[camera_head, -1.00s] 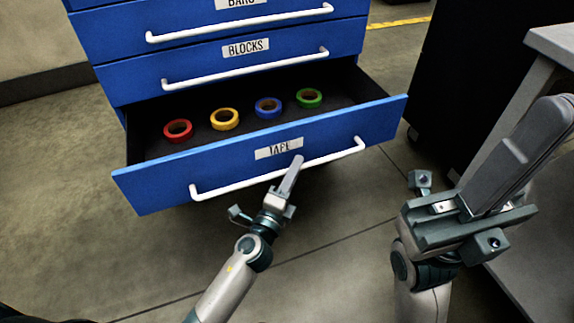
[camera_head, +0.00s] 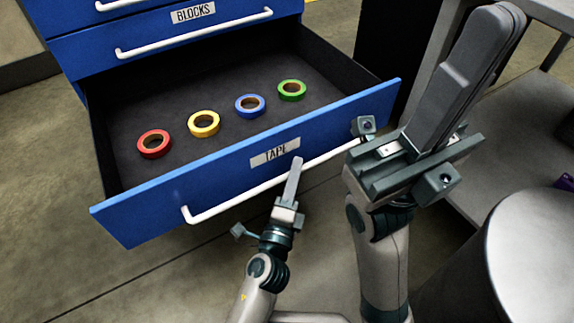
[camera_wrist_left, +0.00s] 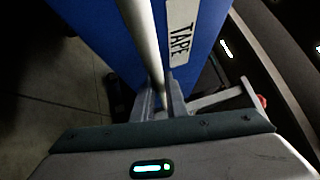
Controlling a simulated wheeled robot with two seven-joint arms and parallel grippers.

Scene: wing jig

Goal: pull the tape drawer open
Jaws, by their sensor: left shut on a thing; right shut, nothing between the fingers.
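The blue tape drawer (camera_head: 215,192), labelled TAPE, is pulled well out of the cabinet. Its white bar handle (camera_head: 235,201) runs along the front. My left gripper (camera_head: 296,165) is at the handle near its middle. In the left wrist view, the fingers (camera_wrist_left: 161,100) are shut on the white handle (camera_wrist_left: 140,35) beside the TAPE label (camera_wrist_left: 181,32). Inside the drawer lie a red tape roll (camera_head: 154,144), a yellow one (camera_head: 204,124), a blue one (camera_head: 250,105) and a green one (camera_head: 292,90). My right gripper (camera_head: 500,20) is shut and empty, raised at the right of the drawer.
The BLOCKS drawer (camera_head: 130,45) above is shut. A grey table (camera_head: 480,165) with a lower shelf stands at the right. A dark cabinet (camera_head: 385,60) stands behind my right gripper. The floor at the left is clear.

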